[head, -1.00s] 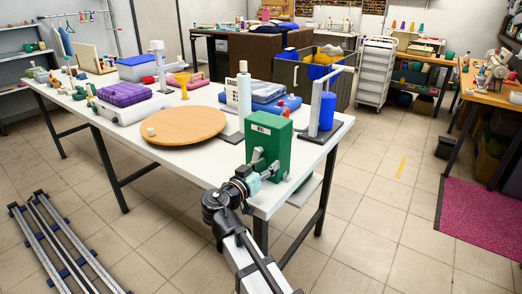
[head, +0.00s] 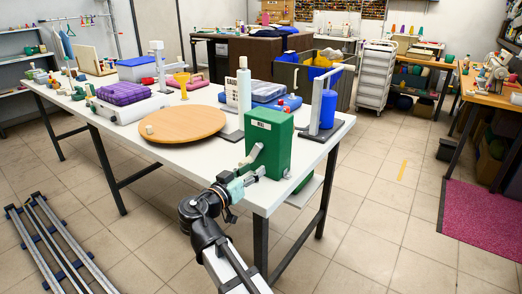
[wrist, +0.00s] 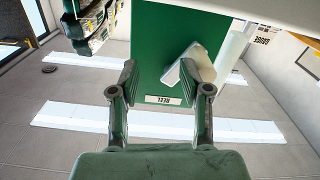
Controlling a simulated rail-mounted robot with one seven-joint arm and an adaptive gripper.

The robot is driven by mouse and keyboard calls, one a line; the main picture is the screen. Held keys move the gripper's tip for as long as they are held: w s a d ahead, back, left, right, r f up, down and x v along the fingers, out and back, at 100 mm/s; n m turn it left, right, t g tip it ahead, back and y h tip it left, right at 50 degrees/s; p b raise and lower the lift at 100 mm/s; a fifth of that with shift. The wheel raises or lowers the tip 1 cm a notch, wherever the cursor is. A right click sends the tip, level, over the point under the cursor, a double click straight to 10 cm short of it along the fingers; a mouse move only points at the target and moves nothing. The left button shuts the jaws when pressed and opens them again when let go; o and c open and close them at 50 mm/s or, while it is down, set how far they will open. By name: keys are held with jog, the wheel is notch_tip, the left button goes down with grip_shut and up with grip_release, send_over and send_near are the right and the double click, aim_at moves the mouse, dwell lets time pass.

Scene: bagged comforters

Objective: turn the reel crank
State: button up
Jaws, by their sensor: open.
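The reel is a green box (head: 268,145) with a white label, standing at the near right corner of the white table. Its grey-white crank (head: 252,157) is on the side facing my arm. My gripper (head: 259,173) is just in front of that side, low and near the crank. In the wrist view the box (wrist: 150,55) appears upside down behind the fingers.
The white table (head: 215,165) also holds a round wooden board (head: 180,125), a white cone or bottle (head: 244,95) and a blue spool on a stand (head: 327,110) close to the box.

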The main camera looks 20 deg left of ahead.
aim_at(265, 159)
jog(key=shift+w+a+f, duration=0.2)
jog(key=shift+a+f, duration=0.15)
jog(key=shift+b+x, duration=0.95)
jog(key=shift+x, duration=1.65)
jog(key=shift+s+r, duration=0.1)
grip_shut()
